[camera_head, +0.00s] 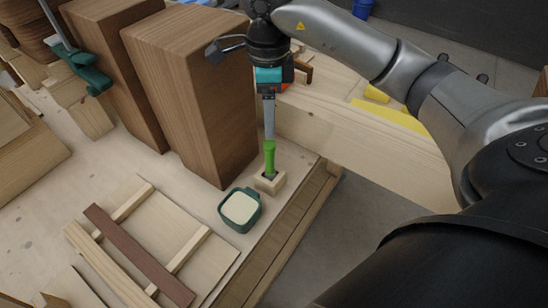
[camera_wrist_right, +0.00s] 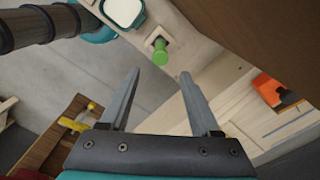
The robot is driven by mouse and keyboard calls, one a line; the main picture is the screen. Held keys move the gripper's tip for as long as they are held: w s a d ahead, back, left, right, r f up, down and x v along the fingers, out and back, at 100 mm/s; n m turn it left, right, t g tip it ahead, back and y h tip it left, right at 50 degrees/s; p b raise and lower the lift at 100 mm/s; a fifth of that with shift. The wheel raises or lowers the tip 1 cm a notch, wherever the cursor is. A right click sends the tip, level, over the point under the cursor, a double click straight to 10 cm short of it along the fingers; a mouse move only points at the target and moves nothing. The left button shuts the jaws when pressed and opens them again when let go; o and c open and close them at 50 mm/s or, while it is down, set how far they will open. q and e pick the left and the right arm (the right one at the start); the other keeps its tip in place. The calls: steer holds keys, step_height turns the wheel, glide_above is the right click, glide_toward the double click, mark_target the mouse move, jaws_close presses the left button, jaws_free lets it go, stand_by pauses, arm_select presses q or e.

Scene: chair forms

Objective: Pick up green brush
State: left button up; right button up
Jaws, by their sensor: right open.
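The green brush (camera_head: 269,158) stands upright, its green handle up, in a small wooden block (camera_head: 270,182) near the workbench edge. Its lower end is hidden in the block. My right gripper (camera_head: 269,138) points down just above the handle; in the head view its fingers overlap each other. In the right wrist view the gripper (camera_wrist_right: 160,73) is open and empty, and the brush (camera_wrist_right: 160,54) shows just beyond the gap between the fingertips, apart from both. My left gripper is in neither view.
A green cup with pale contents (camera_head: 240,210) stands close beside the block. Tall brown wooden blocks (camera_head: 200,90) stand just left of my right gripper. A slatted wooden frame (camera_head: 150,245) lies on the workbench (camera_head: 295,200). Grey floor (camera_head: 350,230) is open to the right.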

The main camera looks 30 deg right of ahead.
mark_target(270, 157)
step_height(270, 157, down, 13)
steer(key=shift+f+p, duration=0.15)
steer(key=shift+p, duration=0.55)
jaws_close()
stand_by(0.4)
